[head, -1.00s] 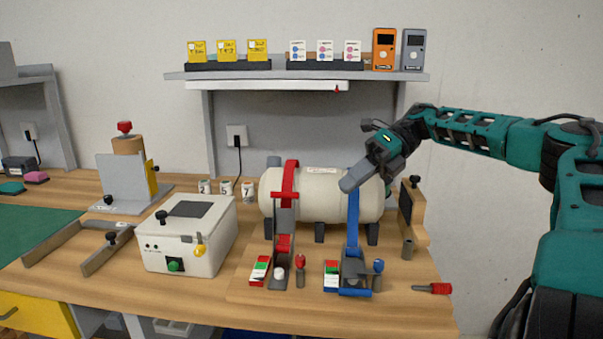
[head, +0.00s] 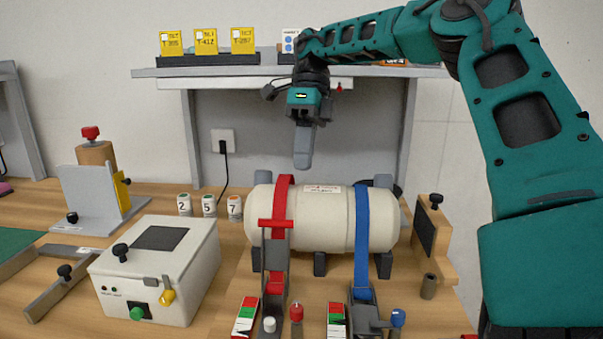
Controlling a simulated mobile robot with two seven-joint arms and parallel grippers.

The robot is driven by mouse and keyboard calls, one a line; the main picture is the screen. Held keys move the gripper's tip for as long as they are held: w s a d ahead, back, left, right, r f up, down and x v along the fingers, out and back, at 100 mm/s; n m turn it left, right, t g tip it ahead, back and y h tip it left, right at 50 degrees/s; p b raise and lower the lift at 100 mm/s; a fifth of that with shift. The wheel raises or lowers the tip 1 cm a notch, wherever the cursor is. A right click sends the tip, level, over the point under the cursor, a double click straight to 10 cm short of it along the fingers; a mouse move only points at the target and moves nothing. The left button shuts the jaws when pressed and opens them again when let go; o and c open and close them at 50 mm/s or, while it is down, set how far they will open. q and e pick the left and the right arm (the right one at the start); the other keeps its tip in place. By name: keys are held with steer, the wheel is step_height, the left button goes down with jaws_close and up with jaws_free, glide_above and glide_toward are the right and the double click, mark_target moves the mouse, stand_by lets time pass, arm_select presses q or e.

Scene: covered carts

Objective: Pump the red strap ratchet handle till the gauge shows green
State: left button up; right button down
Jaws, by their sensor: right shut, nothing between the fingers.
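The red strap (head: 283,197) runs over a cream cylinder (head: 325,222). Its ratchet stands at the cylinder's front, with the red-barred handle (head: 278,223) raised upright on grey side plates. A gauge block (head: 245,317) with white, red and green bands lies left of the ratchet's foot; I cannot tell its reading. My right gripper (head: 302,160) is shut and empty, pointing down above the cylinder, slightly right of the red strap and higher than the handle. It touches neither. My left gripper is not in view.
A blue strap (head: 362,235) with its own ratchet and gauge (head: 336,320) is to the right. A white box (head: 158,265) stands left on the bench. A shelf (head: 270,71) with cards is behind my right arm. A wooden end block (head: 433,240) stands at right.

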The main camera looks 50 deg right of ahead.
steer(key=b+x, duration=0.1)
steer(key=x, duration=0.7)
steer(key=shift+a+f, duration=0.2)
steer(key=shift+f, duration=0.15)
steer(key=shift+s, duration=0.15)
